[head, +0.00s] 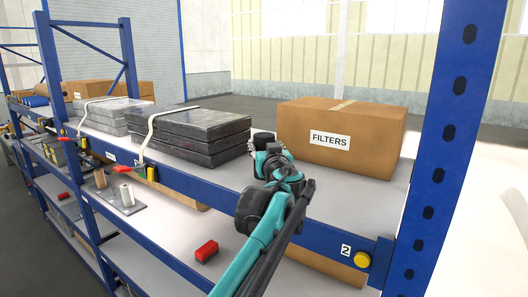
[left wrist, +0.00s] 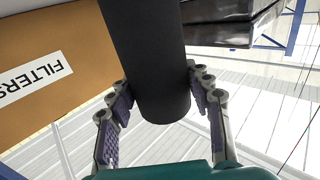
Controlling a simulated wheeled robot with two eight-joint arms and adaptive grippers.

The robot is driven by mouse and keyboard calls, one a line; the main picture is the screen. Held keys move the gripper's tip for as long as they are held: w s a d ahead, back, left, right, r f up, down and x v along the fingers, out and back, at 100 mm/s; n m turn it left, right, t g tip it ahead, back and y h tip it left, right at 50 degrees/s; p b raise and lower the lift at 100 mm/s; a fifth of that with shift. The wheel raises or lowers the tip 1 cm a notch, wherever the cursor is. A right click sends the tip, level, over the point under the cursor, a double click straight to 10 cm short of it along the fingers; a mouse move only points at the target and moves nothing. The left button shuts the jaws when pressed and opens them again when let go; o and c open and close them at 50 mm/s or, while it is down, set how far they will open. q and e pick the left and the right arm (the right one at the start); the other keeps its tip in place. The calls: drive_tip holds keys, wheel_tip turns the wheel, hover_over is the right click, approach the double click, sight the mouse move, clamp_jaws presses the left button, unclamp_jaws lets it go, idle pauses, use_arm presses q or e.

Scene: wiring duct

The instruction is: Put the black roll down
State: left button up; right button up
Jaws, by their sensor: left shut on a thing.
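The black roll (head: 263,138) is between the strapped dark stack and the FILTERS box, over the upper shelf (head: 222,176). My left gripper (head: 270,154) is closed around it. In the left wrist view the black roll (left wrist: 147,50) fills the space between the two fingers of my left gripper (left wrist: 158,88), with a pad on each side. Its one round end shows and its other end runs out of the picture. I cannot tell whether the roll touches the shelf. My right gripper is not in view.
The cardboard FILTERS box (head: 372,140) stands close on the right. Dark strapped packs (head: 200,134) lie on the left. A blue upright (head: 457,150) closes the right end. A red block (head: 206,250) and a white roll (head: 127,195) are on the lower shelf.

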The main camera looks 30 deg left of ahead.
use_arm(q)
wheel_tip(320, 180, down, 2)
drive_tip(key=shift+w+f, duration=0.1)
drive_tip(key=shift+w, duration=0.05)
drive_tip(key=o, duration=1.2)
drive_tip(key=shift+c, duration=0.2)
